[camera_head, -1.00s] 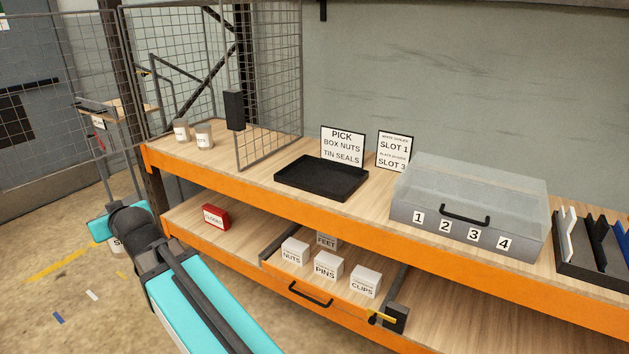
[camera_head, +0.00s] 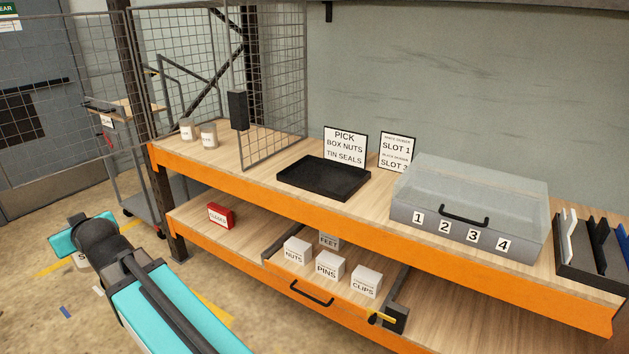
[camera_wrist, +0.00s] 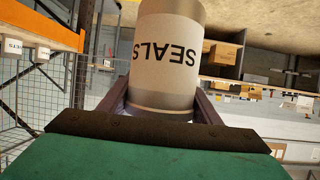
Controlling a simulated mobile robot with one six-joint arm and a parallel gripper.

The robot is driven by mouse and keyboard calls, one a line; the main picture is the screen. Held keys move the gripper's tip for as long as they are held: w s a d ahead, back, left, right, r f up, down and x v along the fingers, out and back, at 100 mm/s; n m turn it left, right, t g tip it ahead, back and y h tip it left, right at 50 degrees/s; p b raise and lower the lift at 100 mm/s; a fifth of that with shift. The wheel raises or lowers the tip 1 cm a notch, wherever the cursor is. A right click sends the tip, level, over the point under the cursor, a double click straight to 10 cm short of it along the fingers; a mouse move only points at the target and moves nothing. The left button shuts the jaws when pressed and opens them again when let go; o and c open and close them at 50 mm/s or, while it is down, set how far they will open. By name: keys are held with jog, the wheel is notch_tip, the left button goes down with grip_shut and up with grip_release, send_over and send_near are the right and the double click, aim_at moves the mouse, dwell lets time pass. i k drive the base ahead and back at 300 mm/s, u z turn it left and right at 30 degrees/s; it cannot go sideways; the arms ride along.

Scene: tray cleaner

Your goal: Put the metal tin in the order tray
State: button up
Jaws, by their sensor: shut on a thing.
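The metal tin (camera_wrist: 168,60), with a white label reading SEALS, is held between the fingers of my gripper (camera_wrist: 165,108) in the wrist view. The label reads upside down there. In the head view my arm is at the lower left, off the bench's left end. A small part of the tin (camera_head: 80,258) shows low behind my arm; most of it is hidden. The order tray (camera_head: 325,189) is black, shallow and empty. It lies on the bench top in front of the PICK sign, well to the right of my arm.
The PICK sign (camera_head: 345,147) reads BOX NUTS, TIN SEALS. Two other tins (camera_head: 208,135) stand behind a wire mesh panel (camera_head: 272,90) left of the tray. A clear-lidded case (camera_head: 470,198) stands to its right. Boxes (camera_head: 329,266) sit in a drawer below.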

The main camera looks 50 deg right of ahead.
aim_at(324, 178)
jog(key=z, duration=0.05)
jog(key=i, duration=1)
jog(key=u, duration=0.05)
